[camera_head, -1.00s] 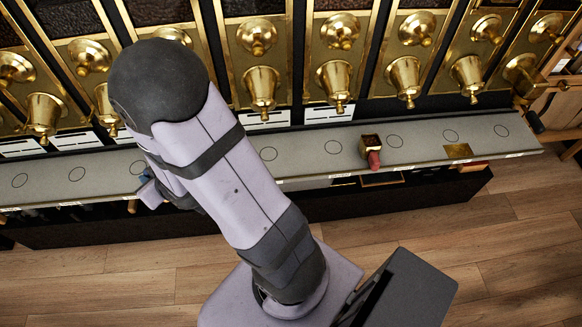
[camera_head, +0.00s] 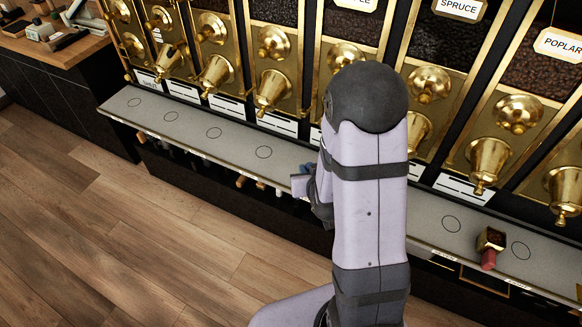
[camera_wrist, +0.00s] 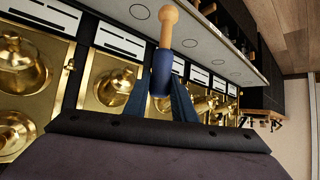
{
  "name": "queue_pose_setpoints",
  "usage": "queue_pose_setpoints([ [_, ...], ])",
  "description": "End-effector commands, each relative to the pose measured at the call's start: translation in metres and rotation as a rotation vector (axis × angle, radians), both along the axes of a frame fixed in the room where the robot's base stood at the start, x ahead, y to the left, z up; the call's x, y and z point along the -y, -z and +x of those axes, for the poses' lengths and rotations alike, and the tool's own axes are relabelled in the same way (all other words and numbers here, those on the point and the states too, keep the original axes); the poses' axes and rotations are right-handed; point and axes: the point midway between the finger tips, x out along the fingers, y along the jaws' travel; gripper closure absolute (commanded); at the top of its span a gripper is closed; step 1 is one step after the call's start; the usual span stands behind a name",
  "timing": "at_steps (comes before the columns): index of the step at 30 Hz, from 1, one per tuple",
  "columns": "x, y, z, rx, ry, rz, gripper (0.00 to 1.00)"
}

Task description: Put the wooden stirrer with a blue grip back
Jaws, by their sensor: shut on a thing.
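The wooden stirrer (camera_wrist: 168,24) with a blue grip (camera_wrist: 162,72) is in my gripper (camera_wrist: 168,102) in the wrist view. The blue grip sits between the fingers, and the pale wooden end with a round knob sticks out beyond them. In the head view my gripper (camera_head: 306,184) is at the front edge of the grey shelf, largely hidden behind my arm. The stirrer cannot be made out clearly there. Several tool ends (camera_head: 241,181) hang under the shelf's front edge, to the left of my gripper.
The grey shelf (camera_head: 232,141) with circle marks runs below a row of brass dispensers (camera_head: 272,90). A brass scoop with a red handle (camera_head: 489,258) rests on the shelf at the right. A wooden counter (camera_head: 60,45) stands at the far left. Open wooden floor (camera_head: 120,240) lies in front.

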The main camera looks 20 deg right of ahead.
Motion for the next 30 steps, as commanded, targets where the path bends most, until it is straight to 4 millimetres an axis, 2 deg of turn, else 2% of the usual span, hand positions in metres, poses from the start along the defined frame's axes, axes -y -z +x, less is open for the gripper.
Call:
queue_pose_setpoints([
  [1,0.021,0.018,-0.009,-0.008,0.051,0.002,1.0],
  [3,0.047,0.031,-0.019,-0.003,0.117,0.001,1.0],
  [9,0.124,0.062,-0.046,0.006,0.347,-0.002,1.0],
  [16,0.216,0.088,-0.083,0.009,0.676,-0.004,1.0],
  [21,0.279,0.095,-0.115,0.013,0.949,-0.004,1.0],
  [27,0.313,0.082,-0.127,0.014,1.151,-0.005,1.0],
  [30,0.322,0.077,-0.134,0.011,1.222,-0.004,1.0],
])
